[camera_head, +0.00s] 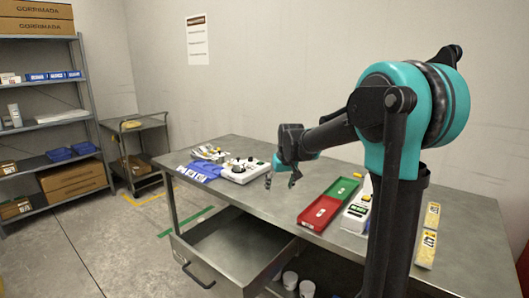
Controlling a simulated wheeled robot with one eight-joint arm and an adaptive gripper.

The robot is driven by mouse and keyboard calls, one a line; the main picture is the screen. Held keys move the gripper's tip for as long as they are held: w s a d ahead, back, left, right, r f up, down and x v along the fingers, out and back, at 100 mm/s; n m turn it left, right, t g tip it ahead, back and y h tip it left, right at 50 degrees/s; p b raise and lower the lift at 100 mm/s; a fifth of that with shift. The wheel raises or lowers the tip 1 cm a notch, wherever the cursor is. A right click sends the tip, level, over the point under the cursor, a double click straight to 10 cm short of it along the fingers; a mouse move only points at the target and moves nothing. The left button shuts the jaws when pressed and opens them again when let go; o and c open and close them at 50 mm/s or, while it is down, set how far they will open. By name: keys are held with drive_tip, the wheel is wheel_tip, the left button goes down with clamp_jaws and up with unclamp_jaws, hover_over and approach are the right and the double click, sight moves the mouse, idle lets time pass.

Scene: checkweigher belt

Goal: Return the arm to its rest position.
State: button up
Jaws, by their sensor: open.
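My arm rises at the right of the head view, with a teal shoulder and dark links. Its forearm reaches left over the metal table (440,205). My gripper (280,182) hangs fingers-down above the table's front part, with its fingers apart and nothing between them. It is to the right of a white device with knobs (240,172) and to the left of a red tray (319,212).
A green tray (342,188) adjoins the red one. A white box-shaped unit (355,216) and yellow packs (428,245) lie further right. A drawer (235,250) stands open below. Shelving (42,124) and a cart (135,127) stand left.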

drive_tip(key=s+d+f+m, duration=0.1)
drive_tip(key=s+d+f, duration=0.3)
drive_tip(key=s, duration=0.6)
drive_tip(key=s+d+f+m, duration=0.1)
drive_tip(key=s+d+f, duration=0.3)
drive_tip(key=s, duration=0.6)
drive_tip(key=s+d+f+m+h, duration=0.1)
drive_tip(key=s+d+f, duration=0.4)
drive_tip(key=s, duration=0.6)
wheel_tip(320, 180, down, 2)
drive_tip(key=shift+f, duration=0.2)
drive_tip(key=shift+o, duration=0.6)
